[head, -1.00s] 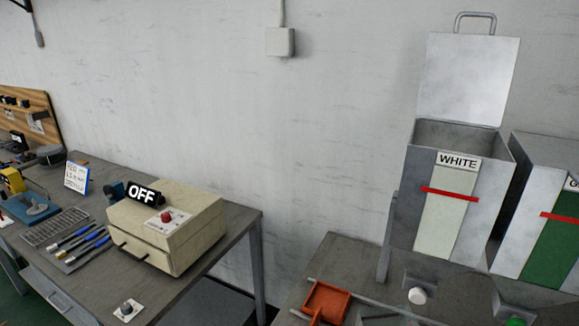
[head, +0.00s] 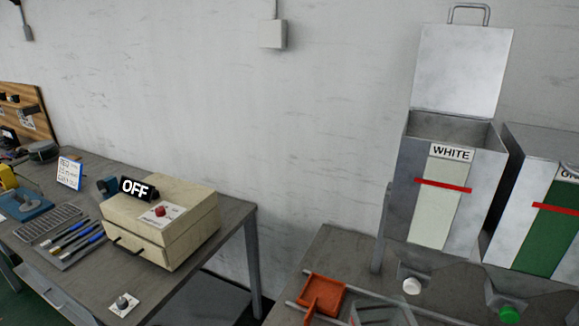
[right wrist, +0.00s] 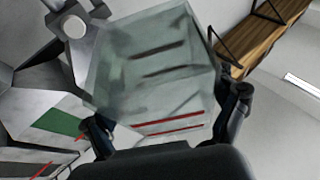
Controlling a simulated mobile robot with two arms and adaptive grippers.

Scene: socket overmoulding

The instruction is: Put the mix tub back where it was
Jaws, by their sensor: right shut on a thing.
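The mix tub (right wrist: 155,70) is a clear, see-through box with dark marks and red lines on its wall. My right gripper (right wrist: 167,115) is shut on it, one finger at each side, in the right wrist view. The tub looks tilted in that view. In the head view, a see-through piece that looks like the tub's upper part (head: 384,314) shows at the bottom edge, over the right bench. The rest of it is cut off there. I cannot tell whether it touches the bench. My left gripper is not in view.
A bin marked WHITE (head: 483,185), lid raised, and a green-striped bin (head: 520,190) stand on the right bench (head: 335,250). An orange scoop (head: 323,294) lies near the rails. A beige box marked OFF (head: 185,235) stands on the left bench. A gap separates the benches.

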